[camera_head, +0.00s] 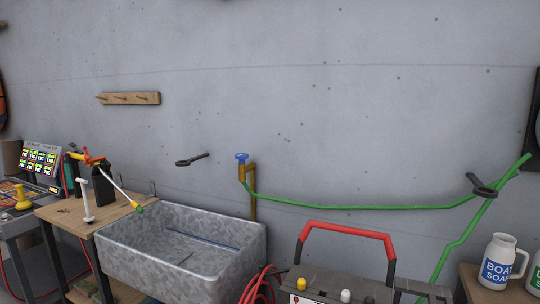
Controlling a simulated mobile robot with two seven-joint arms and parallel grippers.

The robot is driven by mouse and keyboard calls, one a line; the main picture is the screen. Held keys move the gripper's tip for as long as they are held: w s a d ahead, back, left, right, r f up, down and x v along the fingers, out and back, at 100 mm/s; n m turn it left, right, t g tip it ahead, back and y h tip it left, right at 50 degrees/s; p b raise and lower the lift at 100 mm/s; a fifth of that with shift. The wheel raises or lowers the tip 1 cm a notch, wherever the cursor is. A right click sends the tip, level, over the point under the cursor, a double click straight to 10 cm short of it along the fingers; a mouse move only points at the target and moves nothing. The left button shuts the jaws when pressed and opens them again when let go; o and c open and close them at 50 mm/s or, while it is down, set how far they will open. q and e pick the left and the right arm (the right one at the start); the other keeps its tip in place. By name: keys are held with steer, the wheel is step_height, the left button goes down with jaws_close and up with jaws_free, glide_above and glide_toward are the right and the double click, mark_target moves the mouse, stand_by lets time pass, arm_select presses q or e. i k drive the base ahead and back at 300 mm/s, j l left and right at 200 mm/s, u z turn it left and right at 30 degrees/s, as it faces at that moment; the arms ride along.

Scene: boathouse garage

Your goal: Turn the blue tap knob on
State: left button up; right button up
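The blue tap knob (241,156) sits on top of a brass tap on a brass pipe (253,205), against the grey wall just behind the right end of the sink. A green hose (350,207) runs from the tap's spout to the right along the wall. Whether the knob is turned on or off cannot be told at this size. No water is visible at the spout. Neither of my grippers is in view.
A galvanized sink (150,262) stands below and left of the tap. A grey box with a red handle (350,229) stands in front, right of the sink. A wooden bench (60,217) is at left; a white soap jug (498,262) is at right. Dark brackets (192,160) project from the wall.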

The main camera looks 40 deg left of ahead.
mark_target(241, 156)
steer(key=j+z, duration=0.15)
steer(key=j, duration=0.2)
steer(key=k+j+z, duration=0.15)
steer(key=j, duration=0.2)
steer(key=k+j+z, duration=0.15)
steer(key=j, duration=0.15)
steer(key=k+j, duration=0.1)
steer(key=j, duration=0.25)
steer(key=k+j+z, duration=0.1)
steer(key=j, duration=0.25)
steer(key=k+j, duration=0.1)
steer(key=j, duration=0.25)
steer(key=z, duration=0.05)
